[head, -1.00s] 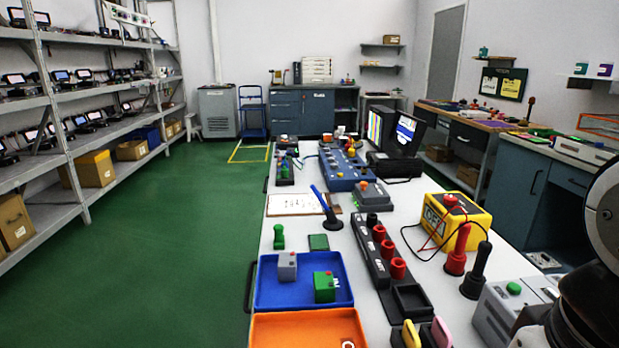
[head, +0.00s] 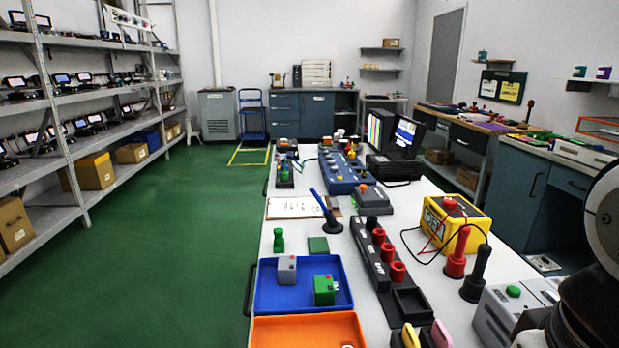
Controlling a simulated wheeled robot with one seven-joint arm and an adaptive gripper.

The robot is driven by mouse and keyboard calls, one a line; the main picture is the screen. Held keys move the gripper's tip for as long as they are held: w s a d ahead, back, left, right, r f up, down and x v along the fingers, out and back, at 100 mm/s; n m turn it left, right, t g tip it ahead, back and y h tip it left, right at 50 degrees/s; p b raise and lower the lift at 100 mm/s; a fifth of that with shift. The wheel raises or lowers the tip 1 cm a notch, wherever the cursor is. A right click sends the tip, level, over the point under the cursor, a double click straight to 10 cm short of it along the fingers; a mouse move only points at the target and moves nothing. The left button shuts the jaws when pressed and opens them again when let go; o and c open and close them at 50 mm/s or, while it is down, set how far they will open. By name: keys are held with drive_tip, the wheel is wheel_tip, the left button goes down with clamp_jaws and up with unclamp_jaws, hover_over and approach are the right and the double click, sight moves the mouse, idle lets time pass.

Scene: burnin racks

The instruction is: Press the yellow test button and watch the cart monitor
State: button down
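The cart workbench carries a long blue control box (head: 338,172) with several small knobs or buttons on top. The screen text is too small to read. Part of my arm shows at the right edge; my gripper is not in view.
A yellow box (head: 478,221) with a red button and looping wires stands on the right of the white bench top. Red and black upright handles stand near it. Blue (head: 268,299) and orange (head: 275,332) trays lie in front. The green floor at left is clear.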

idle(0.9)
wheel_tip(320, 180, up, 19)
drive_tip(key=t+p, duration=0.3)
drive_tip(key=p, duration=1.4)
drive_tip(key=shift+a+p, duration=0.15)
drive_tip(key=shift+p, duration=0.15)
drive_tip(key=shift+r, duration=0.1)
